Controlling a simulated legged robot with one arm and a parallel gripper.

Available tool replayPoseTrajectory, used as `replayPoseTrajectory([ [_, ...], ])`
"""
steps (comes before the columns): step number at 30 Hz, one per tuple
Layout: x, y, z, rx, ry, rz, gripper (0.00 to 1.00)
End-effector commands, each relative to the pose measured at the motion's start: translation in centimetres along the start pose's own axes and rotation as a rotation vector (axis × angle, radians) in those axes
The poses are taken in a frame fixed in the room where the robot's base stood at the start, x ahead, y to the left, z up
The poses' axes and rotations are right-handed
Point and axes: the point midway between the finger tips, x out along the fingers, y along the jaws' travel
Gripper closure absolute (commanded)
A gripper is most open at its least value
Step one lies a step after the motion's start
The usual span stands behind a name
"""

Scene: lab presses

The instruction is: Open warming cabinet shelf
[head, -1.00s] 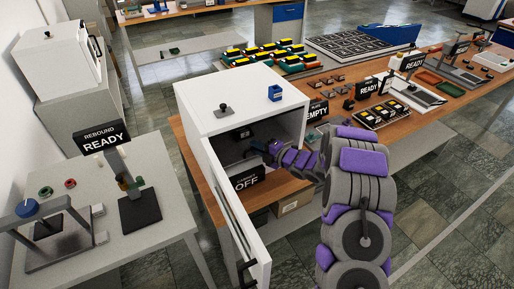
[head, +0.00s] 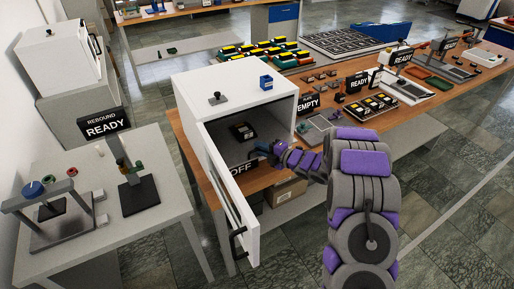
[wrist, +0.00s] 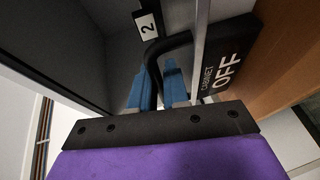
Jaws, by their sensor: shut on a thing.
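The white warming cabinet (head: 215,92) stands on the wooden bench with its door (head: 232,195) swung wide open toward the front left. A grey shelf (head: 262,128) shows inside, carrying a dark block (head: 242,131). My gripper (head: 262,150) is at the shelf's front edge by the cabinet opening. In the wrist view, the blue fingers (wrist: 159,88) are shut on a black loop handle (wrist: 153,60), beside a label (wrist: 147,26) reading 2. The fingertips are partly hidden by the handle and the gripper's body.
A black CABINET OFF sign (wrist: 224,66) stands close to the right of the fingers. The open door borders the left of my arm. An EMPTY sign (head: 307,103) and trays crowd the bench to the right. A grey table (head: 95,240) stands left.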

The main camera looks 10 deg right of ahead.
Motion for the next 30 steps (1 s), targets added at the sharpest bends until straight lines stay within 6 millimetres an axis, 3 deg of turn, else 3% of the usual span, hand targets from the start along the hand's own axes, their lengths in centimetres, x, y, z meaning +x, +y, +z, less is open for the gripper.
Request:
replayPoseTrajectory([
  [9, -5.3, -1.9, -2.2, 0.004, -0.001, -0.01, 1.0],
  [15, -7.5, -2.1, -3.2, 0.0, 0.001, -0.007, 1.0],
  [30, -8.5, -2.3, -3.7, 0.004, 0.004, -0.008, 1.0],
])
